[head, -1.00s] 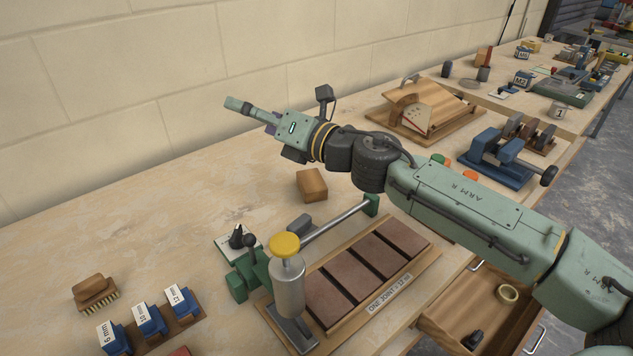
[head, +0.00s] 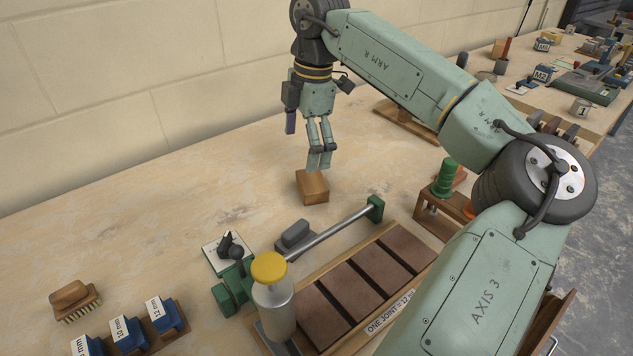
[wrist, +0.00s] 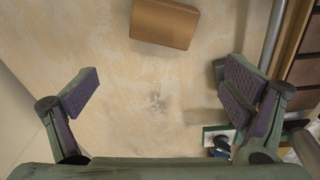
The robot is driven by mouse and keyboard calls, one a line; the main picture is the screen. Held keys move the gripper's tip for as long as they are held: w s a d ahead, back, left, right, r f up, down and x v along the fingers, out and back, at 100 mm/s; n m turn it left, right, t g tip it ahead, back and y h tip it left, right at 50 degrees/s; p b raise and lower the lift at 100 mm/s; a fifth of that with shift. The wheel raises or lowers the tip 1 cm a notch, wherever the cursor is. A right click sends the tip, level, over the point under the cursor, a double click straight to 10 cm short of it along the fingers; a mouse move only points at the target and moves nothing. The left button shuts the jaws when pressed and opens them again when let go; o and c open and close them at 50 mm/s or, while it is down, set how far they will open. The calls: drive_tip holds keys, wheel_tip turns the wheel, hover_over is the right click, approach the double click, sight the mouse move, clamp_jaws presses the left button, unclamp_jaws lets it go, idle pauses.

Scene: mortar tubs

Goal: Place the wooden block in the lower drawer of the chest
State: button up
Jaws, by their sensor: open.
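The wooden block (head: 313,188) lies on the bench top, behind the tile board. My gripper (head: 319,163) points down just above and behind it in the head view, and its fingertips overlap the block's far edge there. In the wrist view the block (wrist: 165,23) is at the top of the picture, beyond the two spread fingers (wrist: 165,100), with bare bench between them. My gripper is open and empty. The chest's drawer is mostly hidden behind my arm; only a wooden edge (head: 556,318) shows at the lower right.
A board of brown tiles (head: 375,270) with a metal rail (head: 335,223) lies in front of the block. A grey block (head: 293,236) sits by the rail. A yellow-topped cylinder (head: 272,300), brush (head: 73,298) and blue gauges (head: 127,333) stand nearer. Bench left of the block is clear.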

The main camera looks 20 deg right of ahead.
drive_tip(key=d+m+h, duration=0.1)
drive_tip(key=d+m, duration=0.1)
drive_tip(key=b, duration=0.4)
hover_over(312, 180)
drive_tip(key=shift+m, duration=0.3)
drive_tip(key=f, duration=0.4)
drive_tip(key=shift+s+d+f, duration=0.15)
drive_tip(key=shift+d+f, duration=0.05)
drive_tip(key=shift+d, duration=0.1)
drive_tip(key=f+b, duration=0.1)
drive_tip(key=f, duration=0.1)
drive_tip(key=f+b, duration=0.1)
drive_tip(key=f, duration=0.2)
drive_tip(key=shift+w+a+f+b, duration=0.2)
drive_tip(key=shift+a+f+b, duration=0.1)
drive_tip(key=shift+b, duration=0.1)
drive_tip(key=shift+r, duration=0.1)
drive_tip(key=c, duration=1.4)
